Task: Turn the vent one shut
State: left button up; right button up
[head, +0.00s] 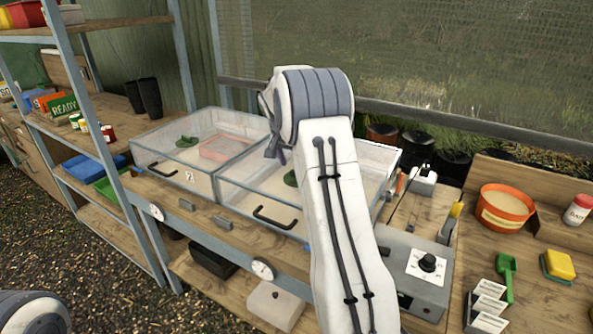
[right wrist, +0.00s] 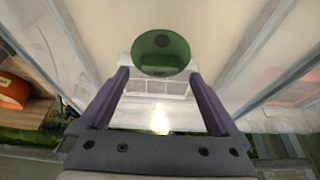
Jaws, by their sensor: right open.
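Two clear-lidded propagators stand side by side on the bench. The left propagator (head: 140,147) carries a label with a 2 and has a green vent (head: 186,141) on its lid. The right propagator (head: 235,185) also has a green vent (head: 290,178), partly hidden by my right arm; no number shows on it. My right gripper (head: 276,145) is above the right lid, partly hidden by its own wrist. In the right wrist view its fingers (right wrist: 158,76) are apart with nothing between them. A round green vent (right wrist: 163,54) lies just beyond the fingertips. My left gripper is out of view.
A grey control box (head: 405,275) with a black knob stands right of the propagators. An orange pot (head: 505,208), a green scoop (head: 506,270) and white labels are farther right. Shelves (head: 95,110) stand at the left. Dark pots line the back.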

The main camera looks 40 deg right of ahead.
jog(key=v, duration=0.7)
jog(key=shift+a, duration=0.15)
jog(key=shift+r, duration=0.15)
jog(key=s+a+f+n+y, duration=0.1)
jog(key=s+a+n, duration=0.25)
jog(key=a, duration=0.65)
jog(key=s+a+n+y, duration=0.1)
jog(key=s+a+n, duration=0.25)
jog(key=a, duration=0.65)
jog(key=s+a+f+n+y, duration=0.1)
jog(key=s+a+n, duration=0.25)
jog(key=a, duration=0.55)
jog(key=s+a+f+n, duration=0.2)
jog(key=s+a+n, duration=0.1)
jog(key=s, duration=0.5)
jog(key=s+a+f+n+g+y, duration=0.1)
jog(key=s+a+f+n, duration=0.1)
jog(key=s, duration=0.6)
jog(key=s+a+f+n+y, duration=0.1)
jog(key=s+a+f+n, duration=0.1)
jog(key=s+a+n, duration=0.3)
jog(key=s, duration=0.2)
jog(key=shift+s+g, duration=0.3)
jog(key=shift+s, duration=0.1)
jog(key=shift+n, duration=0.25)
